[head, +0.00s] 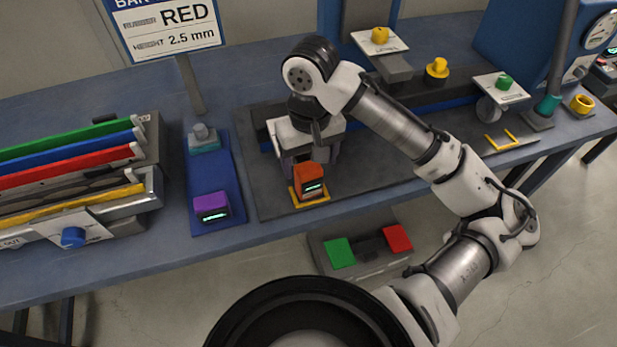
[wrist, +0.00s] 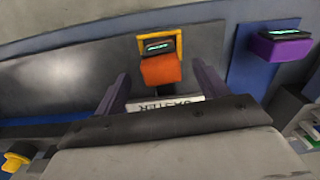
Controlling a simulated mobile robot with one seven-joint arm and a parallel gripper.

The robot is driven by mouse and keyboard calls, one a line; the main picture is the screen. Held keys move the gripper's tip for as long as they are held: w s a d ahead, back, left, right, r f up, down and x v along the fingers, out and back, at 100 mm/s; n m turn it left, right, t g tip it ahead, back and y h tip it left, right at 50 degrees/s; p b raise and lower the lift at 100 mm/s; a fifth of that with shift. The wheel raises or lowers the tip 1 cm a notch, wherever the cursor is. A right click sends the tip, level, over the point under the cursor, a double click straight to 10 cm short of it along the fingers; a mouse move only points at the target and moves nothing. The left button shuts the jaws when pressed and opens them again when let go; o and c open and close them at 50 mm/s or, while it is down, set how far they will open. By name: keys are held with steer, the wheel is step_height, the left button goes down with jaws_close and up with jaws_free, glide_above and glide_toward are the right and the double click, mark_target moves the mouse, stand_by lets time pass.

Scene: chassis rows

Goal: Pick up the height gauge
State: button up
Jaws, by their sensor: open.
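A small orange block-shaped device (head: 308,174) with a lit display stands on a yellow-outlined square on the dark plate. It also shows in the wrist view (wrist: 160,70), centred between my fingers. A similar purple device (head: 211,207) with a display sits on the blue mat to the left; it is at upper right in the wrist view (wrist: 280,47). No readable label shows which one is the height gauge. My gripper (head: 310,160) is open, pointing down just above and behind the orange device. Its purple fingers (wrist: 161,72) are spread either side of it, without visible grip.
A rack of coloured strips (head: 75,165) stands at left. A sign (head: 165,28) on a post reads "RED" and "2.5 mm". A green and red button box (head: 368,246) is below the bench front edge.

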mark_target(309, 167)
steer(key=shift+w+a+f, duration=0.1)
steer(key=shift+w+f, duration=0.1)
steer(key=shift+f, duration=1.3)
steer(key=shift+w+a+f, duration=0.1)
steer(key=shift+w+f, duration=0.05)
steer(key=shift+f, duration=1.35)
steer(key=shift+c, duration=0.2)
steer(key=c, duration=1.2)
steer(key=shift+o, duration=0.2)
steer(key=shift+r, duration=0.2)
